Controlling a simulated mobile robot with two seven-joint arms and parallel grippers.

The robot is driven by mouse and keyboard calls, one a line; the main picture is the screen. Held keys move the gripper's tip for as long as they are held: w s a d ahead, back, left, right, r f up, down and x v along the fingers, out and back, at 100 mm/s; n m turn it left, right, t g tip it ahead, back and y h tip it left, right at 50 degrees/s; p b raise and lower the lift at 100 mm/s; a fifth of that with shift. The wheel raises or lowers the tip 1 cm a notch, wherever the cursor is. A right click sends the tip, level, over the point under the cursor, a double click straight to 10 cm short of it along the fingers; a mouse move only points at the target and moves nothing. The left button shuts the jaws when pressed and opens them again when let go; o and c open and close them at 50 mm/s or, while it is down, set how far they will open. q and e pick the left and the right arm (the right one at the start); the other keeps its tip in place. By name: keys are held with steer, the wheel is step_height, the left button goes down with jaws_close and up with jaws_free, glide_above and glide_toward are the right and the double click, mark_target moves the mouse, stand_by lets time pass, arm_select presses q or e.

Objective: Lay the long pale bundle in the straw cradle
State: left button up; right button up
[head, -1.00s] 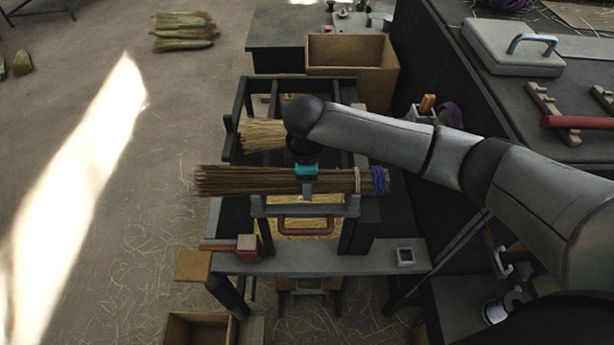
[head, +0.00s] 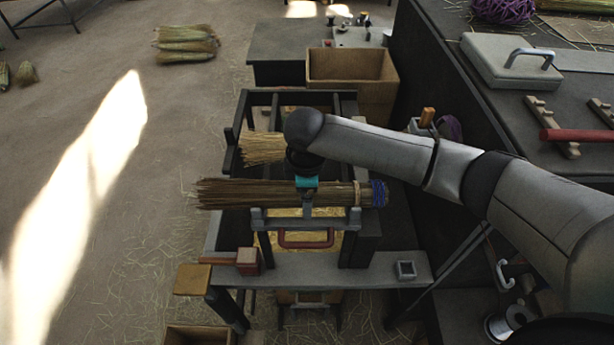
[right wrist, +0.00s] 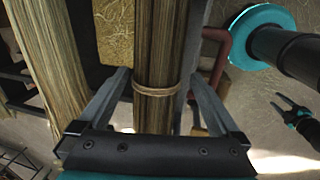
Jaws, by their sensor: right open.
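The long bundle (head: 240,193) of pale brown stalks lies level across the grey bar of the stand, with a tan band and a blue binding at its right end. My right gripper (head: 307,197) is over its middle. In the right wrist view the open right gripper (right wrist: 160,85) has one finger on each side of the long bundle (right wrist: 160,40), beside a cord. Yellow straw (head: 315,238), seemingly the cradle's bed, shows below; contact is hidden. A small teal-and-black gripper shape, likely my left gripper (right wrist: 279,103), is too small to read.
A shorter, paler bundle (head: 262,148) lies behind. A red handle (head: 305,243) is in front of the straw. A grey bench (head: 330,270) with a red-brown block (head: 247,260) stands nearer. A cardboard box (head: 350,75) is behind; a dark table (head: 480,110) is at right.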

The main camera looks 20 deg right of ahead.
step_height(320, 180, up, 15)
steer(key=s+p, duration=0.1)
steer(key=s, duration=0.1)
steer(key=shift+s+a+f, duration=0.2)
steer(key=shift+a, duration=0.2)
